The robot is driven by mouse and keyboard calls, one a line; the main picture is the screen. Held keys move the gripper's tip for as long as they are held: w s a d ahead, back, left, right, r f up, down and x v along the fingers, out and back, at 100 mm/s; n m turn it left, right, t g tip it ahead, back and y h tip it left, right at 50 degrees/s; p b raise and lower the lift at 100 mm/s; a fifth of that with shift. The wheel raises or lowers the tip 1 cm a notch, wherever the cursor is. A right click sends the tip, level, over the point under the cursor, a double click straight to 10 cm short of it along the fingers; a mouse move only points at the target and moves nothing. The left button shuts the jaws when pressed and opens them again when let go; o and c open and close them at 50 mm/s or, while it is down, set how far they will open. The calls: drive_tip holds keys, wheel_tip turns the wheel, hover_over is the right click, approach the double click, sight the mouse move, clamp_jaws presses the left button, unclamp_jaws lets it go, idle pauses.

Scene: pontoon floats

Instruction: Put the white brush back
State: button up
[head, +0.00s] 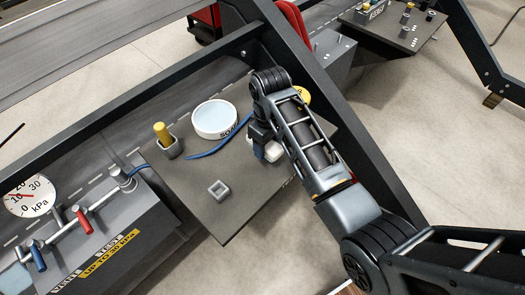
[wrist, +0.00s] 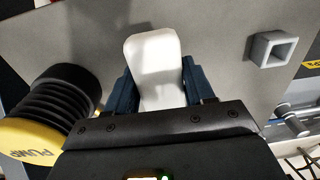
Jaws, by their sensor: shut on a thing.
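The white brush (wrist: 155,60) sits between the two dark blue fingers of my gripper (wrist: 160,88) in the wrist view. My gripper is shut on it. In the head view the brush (head: 273,152) shows as a small white block beside my gripper (head: 264,147), low over the grey table. I cannot tell whether it touches the table. An empty grey square holder (head: 219,190) stands to the left and nearer the table's front edge. It also shows at upper right in the wrist view (wrist: 272,48). A similar holder (head: 171,148) has a yellow-handled thing (head: 162,132) upright in it.
A white soap bowl (head: 215,120) stands at the back, with a blue hose (head: 205,153) beside it. A yellow-topped pump (wrist: 40,135) with black bellows is close to my gripper. A gauge panel (head: 90,245) is at left. Table around the empty holder is clear.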

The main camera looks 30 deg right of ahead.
drive_tip(key=shift+w+a+f, duration=0.3)
drive_tip(key=shift+w+f, duration=0.15)
drive_tip(key=shift+w, duration=0.2)
drive_tip(key=shift+f, duration=2)
drive_tip(key=shift+f, duration=0.15)
drive_tip(key=o, duration=1.3)
wheel_tip(320, 180, up, 12)
drive_tip(key=shift+d+r, duration=0.15)
